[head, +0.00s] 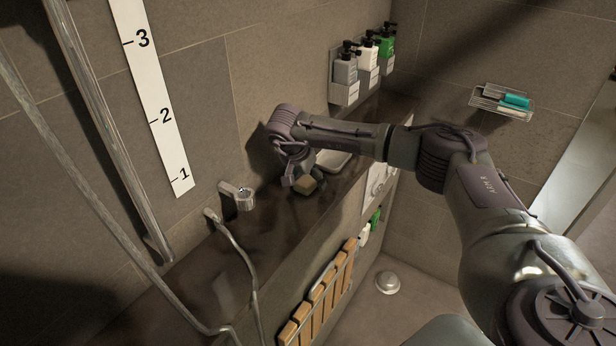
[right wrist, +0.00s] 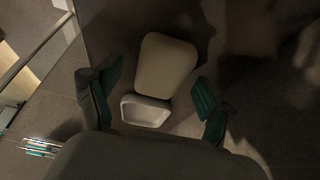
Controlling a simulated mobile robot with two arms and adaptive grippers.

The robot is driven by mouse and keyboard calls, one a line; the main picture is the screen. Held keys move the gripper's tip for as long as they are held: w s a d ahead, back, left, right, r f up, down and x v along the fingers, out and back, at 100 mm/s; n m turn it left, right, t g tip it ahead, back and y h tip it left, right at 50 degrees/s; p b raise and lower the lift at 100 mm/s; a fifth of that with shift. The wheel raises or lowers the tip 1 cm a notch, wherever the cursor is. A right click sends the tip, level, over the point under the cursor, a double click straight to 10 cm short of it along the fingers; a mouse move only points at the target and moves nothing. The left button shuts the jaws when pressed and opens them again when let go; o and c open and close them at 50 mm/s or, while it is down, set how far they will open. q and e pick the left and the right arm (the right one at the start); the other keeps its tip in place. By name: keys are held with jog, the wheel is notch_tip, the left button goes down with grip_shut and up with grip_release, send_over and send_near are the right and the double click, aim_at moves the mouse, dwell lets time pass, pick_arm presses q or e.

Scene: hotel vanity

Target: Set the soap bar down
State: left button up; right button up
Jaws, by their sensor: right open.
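The soap bar (head: 305,184) is a small tan block low on the dark stone ledge, just under my right gripper (head: 296,178) in the head view. My right gripper reaches down over it and is open. In the right wrist view, a cream rounded block (right wrist: 166,65), seemingly the soap bar, lies beyond the spread green-padded fingers (right wrist: 152,98). A white rimmed piece shows against its lower edge; I cannot tell whether they touch. A pale shallow dish (head: 335,160) stands on the ledge behind the gripper, partly hidden by my arm. My left gripper is not in view.
Several pump bottles (head: 367,62) hang on the wall above the ledge. A metal holder (head: 238,196) juts from the wall at left. A wooden slatted seat (head: 318,295) is folded below the ledge. A wire basket (head: 500,100) is at the far right. The ledge's near-left stretch looks clear.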

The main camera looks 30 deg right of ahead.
jog(key=shift+r, duration=0.1)
jog(key=c, duration=1.4)
